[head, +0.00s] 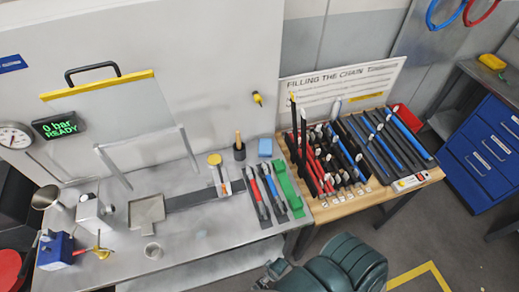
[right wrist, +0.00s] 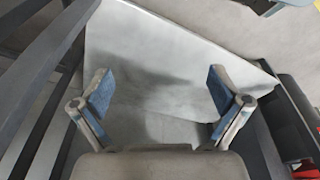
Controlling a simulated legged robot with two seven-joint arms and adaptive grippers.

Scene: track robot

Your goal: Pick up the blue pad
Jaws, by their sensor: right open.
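The blue pad (head: 265,147) is a small light-blue block at the back right of the grey workbench (head: 205,240), beside a dark cup holding a brown-handled tool. In the head view, my right arm comes in at the bottom, and part of its gripper (head: 275,271) shows in front of the bench's edge, well apart from the pad. In the right wrist view, my right gripper (right wrist: 160,75) is open and empty, with blue inner finger faces. The pad is not seen there. My left gripper is not in view.
A wooden table (head: 345,205) with a tool rack stands to the right. A clear shield (head: 110,110) stands at the back left.

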